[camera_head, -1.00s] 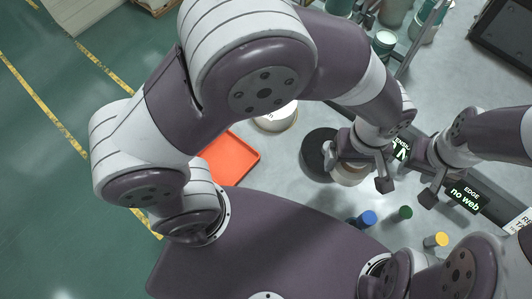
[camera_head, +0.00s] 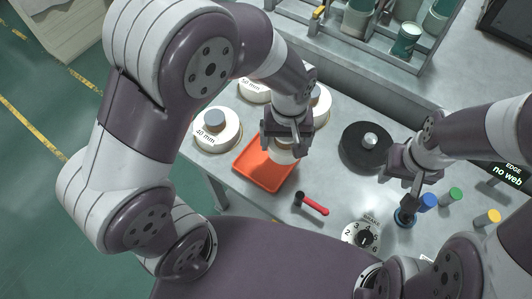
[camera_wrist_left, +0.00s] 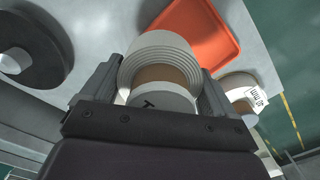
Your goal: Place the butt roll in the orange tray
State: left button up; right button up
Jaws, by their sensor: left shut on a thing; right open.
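The orange tray (camera_head: 258,172) lies flat on the grey table left of centre in the head view. It also shows at the top of the left wrist view (camera_wrist_left: 205,35). My left gripper (camera_head: 286,139) is shut on the butt roll (camera_head: 285,157), a pale roll with a brown core (camera_wrist_left: 160,50). In the head view the roll overlaps the tray's upper right corner; its height above the tray is hard to tell. The gripper hides part of the roll. My right gripper (camera_head: 408,190) is open and empty on the right side.
A red-handled tool (camera_head: 314,204), a numbered dial (camera_head: 361,236) and coloured small cylinders (camera_head: 454,195) lie in front and right.

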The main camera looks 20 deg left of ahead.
aim_at(267, 162)
pick_arm(q)
jog(key=a, duration=0.1)
jog(key=a+f, duration=0.1)
jog(key=s+a, duration=0.1)
jog(key=a, duration=0.1)
jog(key=shift+s+f, duration=0.1)
jog(key=shift+f, duration=0.3)
notch_tip(267, 162, down, 4)
jog(key=shift+d+f, duration=0.1)
jog(key=shift+f, duration=0.1)
jog(key=shift+f, duration=0.15)
jog(key=o, duration=0.9)
notch_tip(267, 162, up, 12)
jog(key=p, duration=0.1)
jog(key=s+a+m, duration=0.1)
jog(key=a, duration=0.2)
jog(key=s+a+f+m+t, duration=0.1)
jog(key=a, duration=0.2)
jog(key=s+a+m, duration=0.1)
jog(key=a, duration=0.2)
jog(key=shift+s+f, duration=0.15)
jog(key=shift+f, duration=0.1)
